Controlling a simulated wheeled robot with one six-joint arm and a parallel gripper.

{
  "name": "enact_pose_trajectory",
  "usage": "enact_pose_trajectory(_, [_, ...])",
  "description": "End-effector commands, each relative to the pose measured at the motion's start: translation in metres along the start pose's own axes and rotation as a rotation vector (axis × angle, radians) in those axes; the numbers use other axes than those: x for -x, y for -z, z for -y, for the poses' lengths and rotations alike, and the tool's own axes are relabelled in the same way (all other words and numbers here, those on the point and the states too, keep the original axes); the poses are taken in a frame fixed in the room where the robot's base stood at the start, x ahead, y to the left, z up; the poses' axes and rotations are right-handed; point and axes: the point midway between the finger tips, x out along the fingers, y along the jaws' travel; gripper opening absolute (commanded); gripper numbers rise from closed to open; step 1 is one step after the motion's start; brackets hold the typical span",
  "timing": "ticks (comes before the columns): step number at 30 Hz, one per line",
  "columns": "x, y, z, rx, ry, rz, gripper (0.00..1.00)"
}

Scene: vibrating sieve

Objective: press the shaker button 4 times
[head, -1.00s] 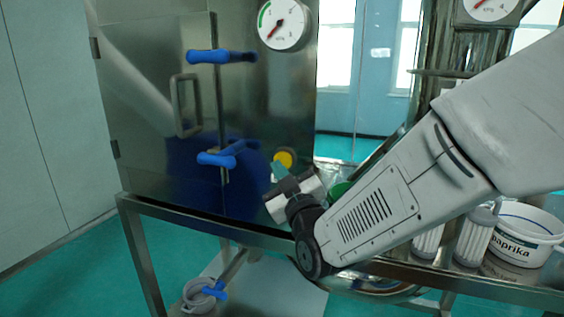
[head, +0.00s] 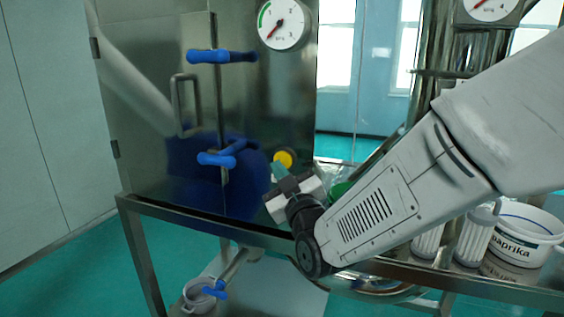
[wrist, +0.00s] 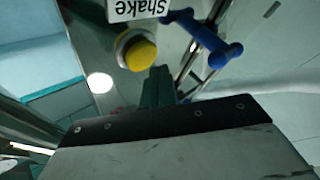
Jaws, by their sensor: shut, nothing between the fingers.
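The shaker button is a round yellow button (head: 283,160) on the front of the steel cabinet (head: 270,110). In the wrist view the yellow button (wrist: 140,55) sits in a pale collar beside a white "Shake" label (wrist: 138,10), which appears upside down. My gripper (head: 279,170) has green fingers that are shut and empty. In the head view their tips are just below and left of the button. In the wrist view the fingers (wrist: 158,75) point toward the panel near the button's edge. I cannot tell whether they touch it.
Blue-handled latches (head: 222,57) and a grey door handle (head: 184,105) stick out to the left of the button. A pressure gauge (head: 284,25) is above. A paprika tub (head: 520,245) and white ribbed cylinders stand on the bench at right.

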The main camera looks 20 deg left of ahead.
Motion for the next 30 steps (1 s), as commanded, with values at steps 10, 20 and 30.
enact_pose_trajectory(10, [0.0000, 0.0000, 0.0000, 0.000, 0.000, 0.000, 0.00])
enact_pose_trajectory(20, [-0.0013, -0.0010, -0.0010, 0.000, 0.000, 0.000, 0.00])
enact_pose_trajectory(30, [-0.0061, -0.0042, -0.0047, -0.001, -0.001, 0.000, 0.00])
